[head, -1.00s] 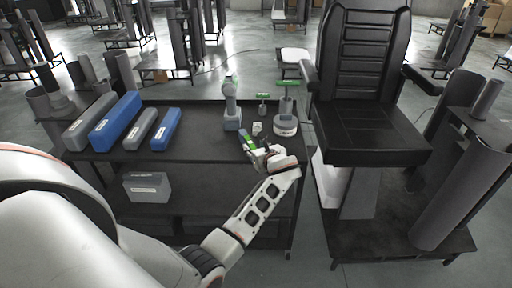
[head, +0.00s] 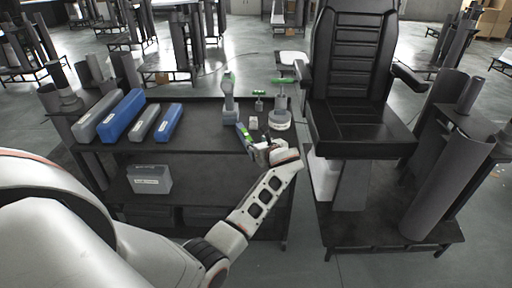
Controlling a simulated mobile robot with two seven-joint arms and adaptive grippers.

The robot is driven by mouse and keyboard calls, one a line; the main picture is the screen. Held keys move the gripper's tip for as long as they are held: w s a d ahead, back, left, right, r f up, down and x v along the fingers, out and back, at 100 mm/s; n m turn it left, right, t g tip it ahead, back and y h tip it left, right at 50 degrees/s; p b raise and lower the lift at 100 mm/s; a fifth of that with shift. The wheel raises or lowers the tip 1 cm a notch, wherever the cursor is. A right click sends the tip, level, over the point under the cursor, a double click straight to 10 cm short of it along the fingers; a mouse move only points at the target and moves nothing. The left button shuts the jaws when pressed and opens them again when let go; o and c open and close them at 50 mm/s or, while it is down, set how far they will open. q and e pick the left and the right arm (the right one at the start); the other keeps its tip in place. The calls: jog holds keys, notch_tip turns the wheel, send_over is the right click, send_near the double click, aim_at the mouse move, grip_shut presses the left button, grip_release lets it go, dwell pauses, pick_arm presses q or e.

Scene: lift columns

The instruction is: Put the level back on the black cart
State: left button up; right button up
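The level (head: 243,133) is a small, slim bar with green and bluish-grey parts. It is over the front right of the black cart's top (head: 205,143), slanting up and left from my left gripper (head: 259,148). My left gripper is at the cart's front edge and appears shut on the level's near end. The fingers are small and partly hidden by the wrist. I cannot tell whether the level touches the cart top. My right gripper is not in view.
Blue and grey cases (head: 123,116) lie on the cart's left. A drill-like tool (head: 229,98), a green-handled tool (head: 258,101) and a round-based tool (head: 279,115) stand behind the level. A black seat (head: 358,125) on a platform is close on the right.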

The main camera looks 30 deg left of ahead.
pick_arm(q)
jog(key=s+d+f+n+t+h, duration=0.1)
jog(key=s+d+f+n+h, duration=0.25)
jog(key=s+f, duration=0.5)
jog(key=s+d+f+n+h, duration=0.3)
jog(key=s+d+f+n, duration=0.15)
jog(key=f, duration=0.65)
jog(key=s+d+f+n+h, duration=0.1)
jog(key=s+d+n, duration=0.3)
jog(key=s, duration=0.4)
jog(key=s+d+f+n+h, duration=0.1)
jog(key=s+d+n+h, duration=0.2)
jog(key=s, duration=0.5)
jog(key=s+d+f+n+t+h, duration=0.1)
jog(key=s+d+n+h, duration=0.1)
jog(key=s+d+n, duration=0.3)
jog(key=s+n, duration=0.1)
jog(key=s, duration=0.2)
jog(key=shift+f, duration=0.4)
